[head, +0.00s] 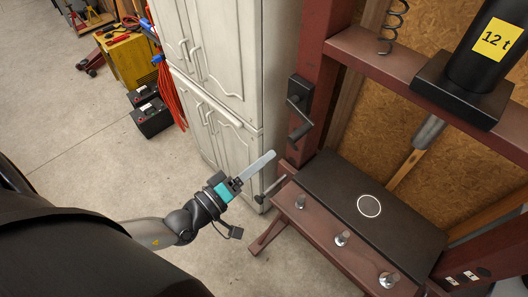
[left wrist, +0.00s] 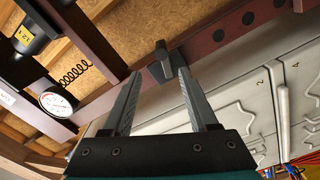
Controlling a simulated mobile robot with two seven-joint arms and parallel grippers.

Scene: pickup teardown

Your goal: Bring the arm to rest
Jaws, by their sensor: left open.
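My left gripper (head: 262,165) reaches in from the left in the head view, with a teal body and grey fingers. It is in front of the white cabinet and just left of the press frame. In the left wrist view its two fingers (left wrist: 160,82) stand apart with nothing between them. A dark crank block on the press frame shows beyond the gap. I cannot tell how far the fingertips are from it. My right gripper is in neither view.
A red shop press (head: 318,75) with a dark bed plate (head: 330,175) stands right. Steel pins (head: 341,238) stand along its front beam. A white cabinet (head: 225,60), black batteries (head: 152,117) and a yellow cart (head: 130,60) are behind. The concrete floor (head: 70,165) at left is clear.

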